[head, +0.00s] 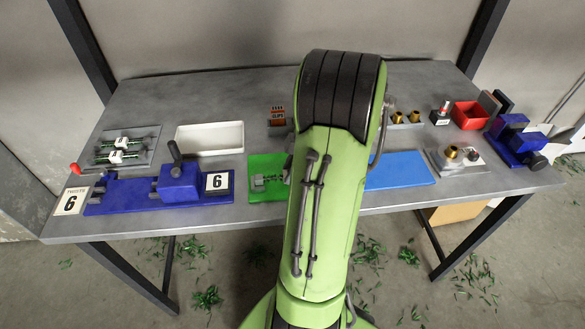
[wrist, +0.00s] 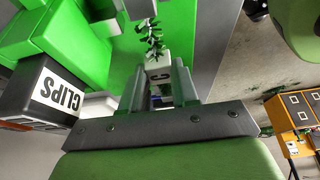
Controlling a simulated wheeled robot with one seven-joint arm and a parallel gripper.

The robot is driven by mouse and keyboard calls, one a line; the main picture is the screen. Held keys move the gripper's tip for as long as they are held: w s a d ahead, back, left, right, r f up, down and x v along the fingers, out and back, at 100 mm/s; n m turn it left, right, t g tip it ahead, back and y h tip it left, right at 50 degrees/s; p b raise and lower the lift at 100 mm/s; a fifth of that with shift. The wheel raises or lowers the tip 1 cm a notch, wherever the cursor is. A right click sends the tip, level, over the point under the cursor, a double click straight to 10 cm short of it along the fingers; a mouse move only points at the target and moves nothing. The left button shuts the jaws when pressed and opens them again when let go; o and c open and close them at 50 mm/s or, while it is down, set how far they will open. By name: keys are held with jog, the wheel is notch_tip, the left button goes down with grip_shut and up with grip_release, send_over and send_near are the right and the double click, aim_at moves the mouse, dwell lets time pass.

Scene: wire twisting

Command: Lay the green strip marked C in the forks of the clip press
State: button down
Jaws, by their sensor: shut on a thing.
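My gripper (wrist: 165,88) is shut on the white tag lettered C at the near end of the green strip (wrist: 153,40). The strip is a dark green tufted twist running away from my fingers towards a pale piece (wrist: 138,8) at the top edge. In the head view the strip (head: 274,178) shows over a green base (head: 262,193), left of my arm, which hides my fingers. A large green block (wrist: 75,40) in the wrist view seems to be part of the clip press. I cannot make out its forks, nor whether the strip touches them.
A dark CLIPS box (wrist: 40,92) stands beside the green block; it also shows at the back of the table (head: 277,116). A blue vise-like tool (head: 180,184), a white tray (head: 209,138), a blue mat (head: 400,170) and a red bin (head: 470,115) share the table.

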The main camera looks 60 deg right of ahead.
jog(key=shift+f+b, duration=0.7)
jog(key=shift+f, duration=0.15)
jog(key=c, duration=0.8)
grip_release()
jog(key=shift+r, duration=0.1)
jog(key=p+v, duration=0.8)
jog(key=v, duration=0.7)
jog(key=shift+s+d+r, duration=0.1)
jog(key=shift+s+r, duration=0.05)
jog(key=shift+r, duration=0.2)
